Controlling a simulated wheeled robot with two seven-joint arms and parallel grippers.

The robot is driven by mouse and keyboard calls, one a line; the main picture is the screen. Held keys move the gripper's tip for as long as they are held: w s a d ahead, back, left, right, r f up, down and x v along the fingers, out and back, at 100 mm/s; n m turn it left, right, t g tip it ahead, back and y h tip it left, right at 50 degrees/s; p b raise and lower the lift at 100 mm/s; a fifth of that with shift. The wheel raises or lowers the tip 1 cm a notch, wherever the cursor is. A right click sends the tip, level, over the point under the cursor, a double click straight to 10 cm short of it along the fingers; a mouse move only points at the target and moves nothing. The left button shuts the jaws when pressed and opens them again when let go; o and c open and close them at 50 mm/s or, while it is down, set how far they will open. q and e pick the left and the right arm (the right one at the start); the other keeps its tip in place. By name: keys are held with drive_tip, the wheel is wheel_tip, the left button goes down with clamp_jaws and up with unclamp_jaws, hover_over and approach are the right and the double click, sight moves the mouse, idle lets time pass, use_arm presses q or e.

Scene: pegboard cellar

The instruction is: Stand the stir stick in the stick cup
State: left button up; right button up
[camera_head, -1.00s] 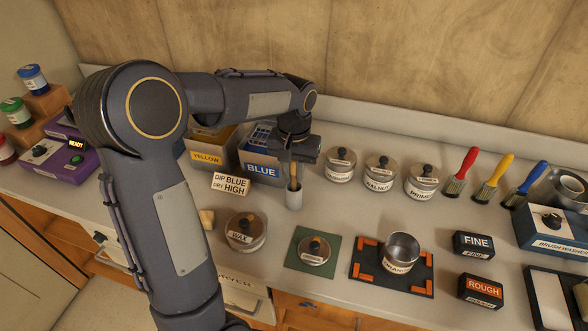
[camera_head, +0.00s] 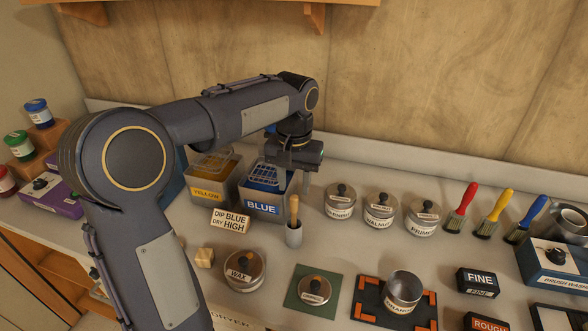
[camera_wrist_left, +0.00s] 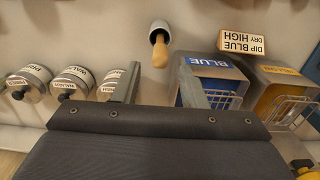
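The wooden stir stick (camera_head: 294,208) stands in the small grey stick cup (camera_head: 294,235), nearly upright. In the left wrist view the stick (camera_wrist_left: 159,54) points out of the cup (camera_wrist_left: 160,29), and its lower end is hidden inside. My left gripper (camera_head: 298,182) is behind and above the stick, close to the blue tank. Its two fingers (camera_wrist_left: 158,90) are apart with nothing between them, and the stick is clear of them. My right gripper is in neither view.
The blue tank (camera_head: 264,207) and yellow tank (camera_head: 206,194) stand left of the cup, behind a dip sign (camera_head: 230,221). Lidded tins (camera_head: 379,212) stand to the right. A wax tin (camera_head: 244,271) and a green mat (camera_head: 312,300) lie in front.

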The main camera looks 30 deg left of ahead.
use_arm(q)
drive_tip(key=shift+s+r, duration=0.1)
drive_tip(key=shift+r, duration=1.85)
drive_tip(key=s+d+f+t+h, duration=0.2)
drive_tip(key=s+d+f, duration=0.1)
drive_tip(key=s, duration=0.8)
drive_tip(key=s+d+f+m+t+h, duration=0.1)
drive_tip(key=s+d+f+t, duration=0.2)
drive_tip(key=s, duration=0.8)
wheel_tip(320, 180, down, 2)
drive_tip(key=shift+d+f+t+h, duration=0.1)
drive_tip(key=shift+d+t+h, duration=0.25)
drive_tip(key=shift+d, duration=0.3)
